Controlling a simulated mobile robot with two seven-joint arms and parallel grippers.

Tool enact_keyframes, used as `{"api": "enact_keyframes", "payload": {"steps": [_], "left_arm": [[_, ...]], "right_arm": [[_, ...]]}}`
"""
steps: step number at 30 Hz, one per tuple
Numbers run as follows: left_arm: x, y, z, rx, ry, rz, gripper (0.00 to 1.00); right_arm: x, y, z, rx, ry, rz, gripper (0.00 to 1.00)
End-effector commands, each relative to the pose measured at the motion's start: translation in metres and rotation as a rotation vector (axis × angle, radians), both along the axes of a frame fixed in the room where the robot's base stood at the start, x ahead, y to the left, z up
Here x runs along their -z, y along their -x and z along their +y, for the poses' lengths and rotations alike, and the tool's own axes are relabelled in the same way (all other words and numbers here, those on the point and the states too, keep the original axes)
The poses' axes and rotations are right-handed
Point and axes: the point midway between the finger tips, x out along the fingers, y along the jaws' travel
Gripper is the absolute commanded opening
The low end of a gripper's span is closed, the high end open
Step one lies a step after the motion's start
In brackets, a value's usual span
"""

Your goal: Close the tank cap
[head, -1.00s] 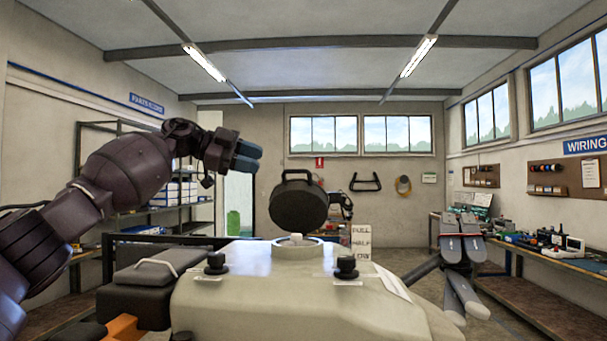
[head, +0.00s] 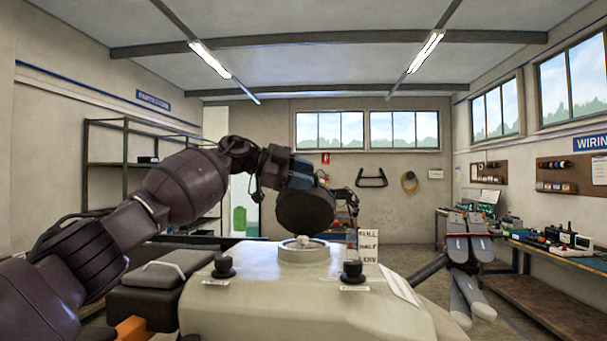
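The tank cap (head: 305,210) is a dark round lid, raised and tilted up above the back of the tank's pale filler ring (head: 287,255). The filler opening stands uncovered on the cream tank (head: 290,300). My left gripper (head: 302,173) is at the cap's upper edge, where the cap's handle is hidden behind it. I cannot tell whether its fingers touch the handle or how far they are apart. My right gripper is not in view.
Two black knobs (head: 223,266) (head: 352,272) stand on the tank either side of the filler ring. A white level sign (head: 368,246) is behind the tank. Grey folded arm parts (head: 467,245) are at the right. A workbench (head: 560,255) runs along the right wall.

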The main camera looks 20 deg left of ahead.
Motion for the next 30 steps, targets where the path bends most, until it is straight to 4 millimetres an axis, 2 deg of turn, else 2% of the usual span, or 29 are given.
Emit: {"api": "enact_keyframes", "payload": {"steps": [6,12,14,23,30], "left_arm": [[0.0,0.0,0.0,0.0,0.0,0.0,0.37],[0.0,0.0,0.0,0.0,0.0,0.0,0.06],[0.0,0.0,0.0,0.0,0.0,0.0,0.0],[0.001,0.001,0.0,0.001,-0.002,-0.003,0.0],[0.009,0.009,-0.002,0.003,-0.013,-0.054,0.0]], "right_arm": [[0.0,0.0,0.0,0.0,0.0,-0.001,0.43],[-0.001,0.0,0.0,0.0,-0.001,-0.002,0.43],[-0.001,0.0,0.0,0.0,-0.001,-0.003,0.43],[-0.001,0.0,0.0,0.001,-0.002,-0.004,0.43],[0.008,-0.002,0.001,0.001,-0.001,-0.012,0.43]]}}
